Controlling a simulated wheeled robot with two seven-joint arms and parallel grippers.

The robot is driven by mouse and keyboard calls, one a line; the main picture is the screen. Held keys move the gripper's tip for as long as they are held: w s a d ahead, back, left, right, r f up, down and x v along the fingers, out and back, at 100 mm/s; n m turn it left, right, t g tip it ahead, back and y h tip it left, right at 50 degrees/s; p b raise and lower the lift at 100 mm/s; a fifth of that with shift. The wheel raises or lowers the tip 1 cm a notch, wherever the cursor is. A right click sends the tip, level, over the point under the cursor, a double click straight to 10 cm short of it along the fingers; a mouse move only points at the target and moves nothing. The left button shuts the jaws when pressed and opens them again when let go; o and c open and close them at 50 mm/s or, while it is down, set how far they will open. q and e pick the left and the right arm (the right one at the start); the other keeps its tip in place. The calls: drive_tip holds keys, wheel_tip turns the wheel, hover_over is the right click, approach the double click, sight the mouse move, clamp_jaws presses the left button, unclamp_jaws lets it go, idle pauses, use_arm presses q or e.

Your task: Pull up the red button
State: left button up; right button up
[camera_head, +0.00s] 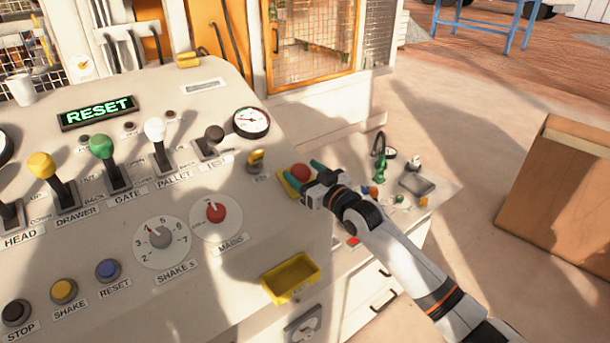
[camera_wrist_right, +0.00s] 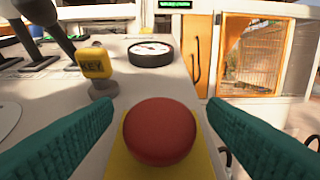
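The red button (camera_head: 300,173) is a round mushroom head on a yellow plate (camera_head: 285,184) at the right edge of the control panel. In the right wrist view the red button (camera_wrist_right: 159,131) fills the lower middle, with its yellow plate (camera_wrist_right: 117,163) under it. My right gripper (camera_head: 304,178) is open, with one green finger on each side of the button. In the right wrist view a gap shows between each finger and the button. My left gripper is not in view.
A yellow key switch (camera_head: 256,160) stands just left of the button, also seen in the wrist view (camera_wrist_right: 96,65). A round gauge (camera_head: 251,122) is behind it. Levers and a yellow tray (camera_head: 290,277) are on the panel. A cardboard box (camera_head: 560,190) stands at right.

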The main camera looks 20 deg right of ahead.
drive_tip(key=shift+f, duration=0.1)
drive_tip(key=shift+s+d+f, duration=0.1)
drive_tip(key=shift+s, duration=0.1)
drive_tip(key=b+v, duration=0.4)
drive_tip(key=v, duration=0.7)
drive_tip(key=shift+s, duration=0.35)
drive_tip(key=shift+d, duration=0.1)
